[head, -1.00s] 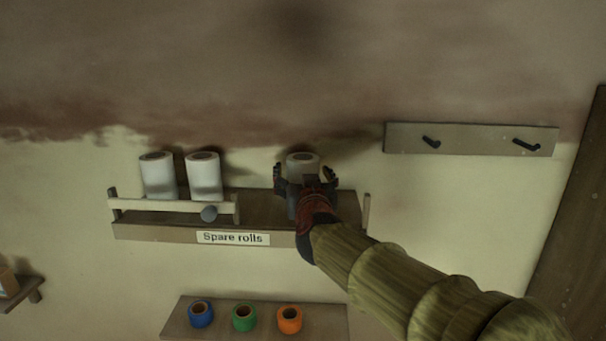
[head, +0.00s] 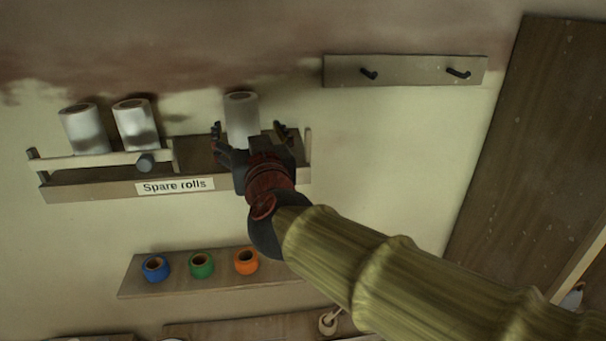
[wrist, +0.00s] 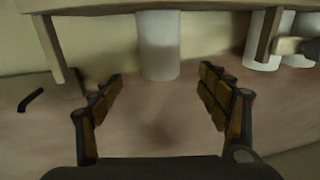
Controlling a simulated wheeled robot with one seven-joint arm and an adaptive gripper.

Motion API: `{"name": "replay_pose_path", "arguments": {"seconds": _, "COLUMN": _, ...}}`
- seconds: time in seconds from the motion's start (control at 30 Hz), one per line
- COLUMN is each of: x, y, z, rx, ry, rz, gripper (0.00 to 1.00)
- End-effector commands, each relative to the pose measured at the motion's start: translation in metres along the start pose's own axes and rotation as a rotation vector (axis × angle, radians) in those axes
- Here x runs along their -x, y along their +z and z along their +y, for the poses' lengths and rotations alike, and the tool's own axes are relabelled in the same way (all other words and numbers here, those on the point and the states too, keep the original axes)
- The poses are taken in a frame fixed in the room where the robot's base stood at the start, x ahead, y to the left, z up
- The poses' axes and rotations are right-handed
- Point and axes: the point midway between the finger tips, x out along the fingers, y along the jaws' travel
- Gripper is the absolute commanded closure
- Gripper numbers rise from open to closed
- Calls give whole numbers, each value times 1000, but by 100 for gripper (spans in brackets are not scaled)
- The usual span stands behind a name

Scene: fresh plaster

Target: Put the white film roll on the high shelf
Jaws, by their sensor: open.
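A white film roll (head: 241,119) stands upright on the right part of the high shelf (head: 110,186), which is labelled "Spare rolls". My gripper (head: 251,139) is open in front of this roll, with a finger to each side of it in the head view. In the wrist view the picture is upside down: the roll (wrist: 158,45) stands beyond the open fingers (wrist: 160,95), with a gap between them and it. The fingers are empty. The roll's lower part is hidden behind my gripper in the head view.
Two more white rolls (head: 84,128) (head: 135,124) stand on the shelf's left part behind a rail (head: 100,160). A hook board (head: 415,71) hangs to the upper right. A lower shelf (head: 140,283) holds blue, green and orange tape rolls. A wooden door or panel (head: 530,130) is at the right.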

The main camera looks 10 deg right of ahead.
Motion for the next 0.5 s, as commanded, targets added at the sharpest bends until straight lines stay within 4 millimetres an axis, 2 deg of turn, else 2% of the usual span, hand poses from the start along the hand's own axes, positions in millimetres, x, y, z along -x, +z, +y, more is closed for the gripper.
{"name": "replay_pose_path", "arguments": {"seconds": 0.2, "x": 2, "y": 2, "z": 1, "rx": 0, "ry": -12, "rz": -6, "gripper": 25}}
{"name": "replay_pose_path", "arguments": {"seconds": 0.33, "x": 16, "y": 12, "z": 3, "rx": -4, "ry": -85, "rz": -50, "gripper": 25}}
{"name": "replay_pose_path", "arguments": {"seconds": 0.43, "x": 42, "y": 39, "z": 8, "rx": -5, "ry": -167, "rz": -150, "gripper": 25}}
{"name": "replay_pose_path", "arguments": {"seconds": 0.5, "x": 67, "y": 70, "z": 17, "rx": -6, "ry": -208, "rz": -258, "gripper": 25}}
